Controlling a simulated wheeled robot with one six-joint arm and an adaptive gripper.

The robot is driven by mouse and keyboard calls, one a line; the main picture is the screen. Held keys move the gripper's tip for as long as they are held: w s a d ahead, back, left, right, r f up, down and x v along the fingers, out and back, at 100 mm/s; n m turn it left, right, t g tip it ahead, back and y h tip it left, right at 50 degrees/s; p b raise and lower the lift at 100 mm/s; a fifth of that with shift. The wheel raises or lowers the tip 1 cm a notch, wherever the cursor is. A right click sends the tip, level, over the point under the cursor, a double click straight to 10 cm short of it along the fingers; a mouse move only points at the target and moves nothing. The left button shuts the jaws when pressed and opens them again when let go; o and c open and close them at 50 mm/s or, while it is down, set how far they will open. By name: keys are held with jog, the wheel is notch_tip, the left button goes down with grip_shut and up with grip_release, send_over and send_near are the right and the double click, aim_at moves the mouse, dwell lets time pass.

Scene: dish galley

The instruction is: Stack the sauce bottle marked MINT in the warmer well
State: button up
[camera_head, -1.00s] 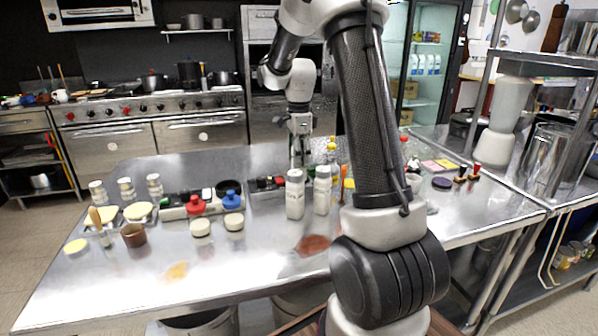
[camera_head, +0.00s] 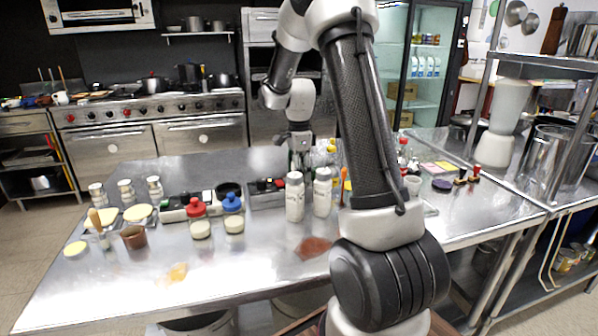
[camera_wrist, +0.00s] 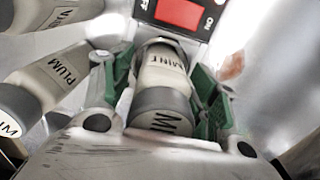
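In the wrist view the MINT bottle (camera_wrist: 160,78), pale with a grey cap, stands between the two green-padded fingers of my gripper (camera_wrist: 163,95). The fingers are spread on either side of it, and I see no clear grip. In the head view my gripper (camera_head: 300,152) points down behind two white bottles with grey caps (camera_head: 295,200) (camera_head: 322,196). The MINT bottle is not clearly visible there. I cannot make out the warmer well for certain in either view.
A bottle marked PLUM (camera_wrist: 55,78) and another pale bottle (camera_wrist: 50,12) are close left of my gripper in the wrist view. A red panel (camera_wrist: 180,12) lies beyond.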

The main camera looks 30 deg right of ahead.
notch_tip(320, 180, up, 12)
jog(key=shift+r, duration=0.25)
jog(key=s+a+r+n+t, duration=0.1)
jog(key=s+a+r+n, duration=0.25)
jog(key=s, duration=0.25)
jog(key=s+a+r+n+t, duration=0.1)
jog(key=s+a+r+n, duration=0.15)
jog(key=s+n, duration=0.3)
jog(key=s+a+f+n+t, duration=0.1)
jog(key=s+n, duration=0.5)
jog(key=s, duration=0.2)
jog(key=s+a+f+n+t, duration=0.1)
jog(key=s+a+n, duration=0.1)
jog(key=s+n, duration=0.4)
jog(key=s, duration=0.2)
jog(key=shift+s+a+f, duration=0.2)
jog(key=shift+s+a, duration=0.05)
jog(key=shift+s, duration=0.1)
